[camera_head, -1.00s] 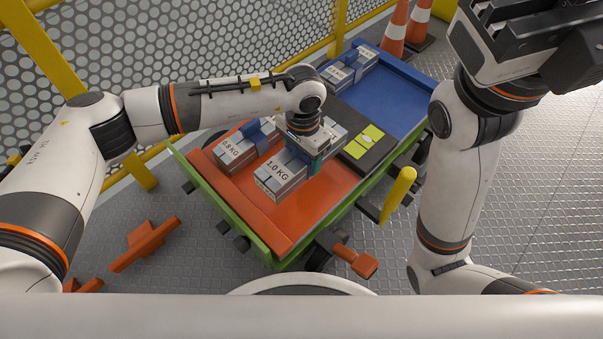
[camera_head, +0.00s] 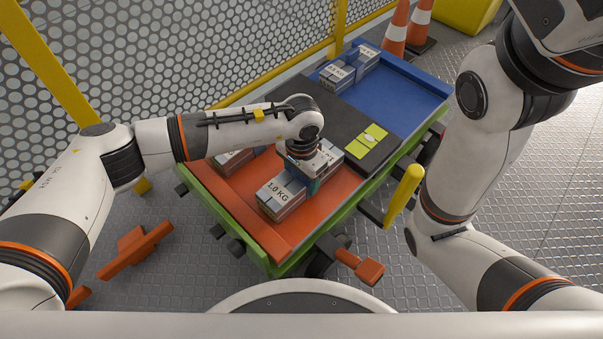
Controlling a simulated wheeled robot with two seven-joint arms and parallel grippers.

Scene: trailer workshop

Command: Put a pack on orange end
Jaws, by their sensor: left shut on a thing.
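A grey pack with a blue band, marked 1.0 KG (camera_head: 284,200), is over the orange end (camera_head: 243,207) of the cart. My left gripper (camera_head: 312,178) comes down from above and is shut on its blue middle; the fingertips are mostly hidden. I cannot tell whether the pack touches the orange surface. A second pack (camera_head: 233,160) lies on the orange end behind it, largely hidden by my left arm. Another grey and blue pack (camera_head: 338,76) sits on the far blue end (camera_head: 400,95). My right arm rises at the right, its gripper out of frame.
A black middle section (camera_head: 290,116) with a yellow-green panel (camera_head: 367,140) separates the two ends. A yellow post (camera_head: 404,192) and an orange handle (camera_head: 360,267) stick out at the cart's near side. Traffic cones (camera_head: 397,28) and a mesh fence (camera_head: 180,60) stand behind.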

